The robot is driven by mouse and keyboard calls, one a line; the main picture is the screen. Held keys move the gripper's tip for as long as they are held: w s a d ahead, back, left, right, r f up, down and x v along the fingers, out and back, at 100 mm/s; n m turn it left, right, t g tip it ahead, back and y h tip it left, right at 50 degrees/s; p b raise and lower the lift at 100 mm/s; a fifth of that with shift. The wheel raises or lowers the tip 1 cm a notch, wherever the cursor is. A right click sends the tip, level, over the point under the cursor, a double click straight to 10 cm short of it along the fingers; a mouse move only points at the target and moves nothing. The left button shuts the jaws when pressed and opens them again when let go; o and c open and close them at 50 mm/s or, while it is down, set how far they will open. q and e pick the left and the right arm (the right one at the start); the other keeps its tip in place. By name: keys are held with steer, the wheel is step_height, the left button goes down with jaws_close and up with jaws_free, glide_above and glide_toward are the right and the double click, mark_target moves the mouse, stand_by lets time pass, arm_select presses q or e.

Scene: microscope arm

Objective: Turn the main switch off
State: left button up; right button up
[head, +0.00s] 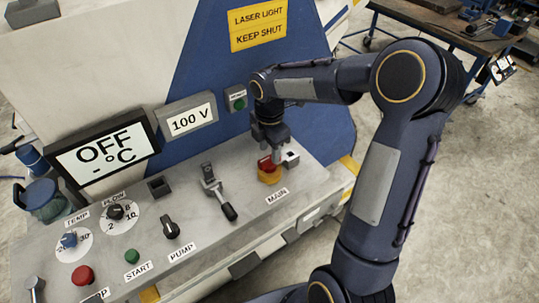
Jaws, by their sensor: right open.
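The main switch (269,175) has a red handle on a yellow base and stands on the grey console panel, just above the label MAIN (277,195). My right gripper (271,153) points down over the switch, with its fingertips at the red handle. The gripper is open; I cannot tell whether the fingers touch the handle, and they partly hide it. My left gripper is not in view.
A display (106,155) reads OFF and a smaller one (190,120) reads 100 V. A lever (218,192), the pump knob (171,229), a green start button (132,256) and a red button (82,275) share the panel. A workbench (450,28) stands behind right.

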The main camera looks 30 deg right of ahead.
mark_target(270, 158)
step_height(270, 158, up, 4)
steer(key=shift+r, duration=0.35)
stand_by(0.4)
steer(key=s+a+r+m+t+y, duration=0.1)
steer(key=s+a+m+t+y, duration=0.1)
steer(key=s+m, duration=0.8)
steer(key=s+a+r+m+t+y, duration=0.1)
steer(key=s+a+m+t, duration=0.2)
steer(key=s+m, duration=0.7)
steer(key=shift+s+a+r+m+t+y, duration=0.2)
steer(key=shift+s+a+m+t+y, duration=0.15)
steer(key=shift+s+a, duration=0.8)
steer(key=shift+w, duration=0.1)
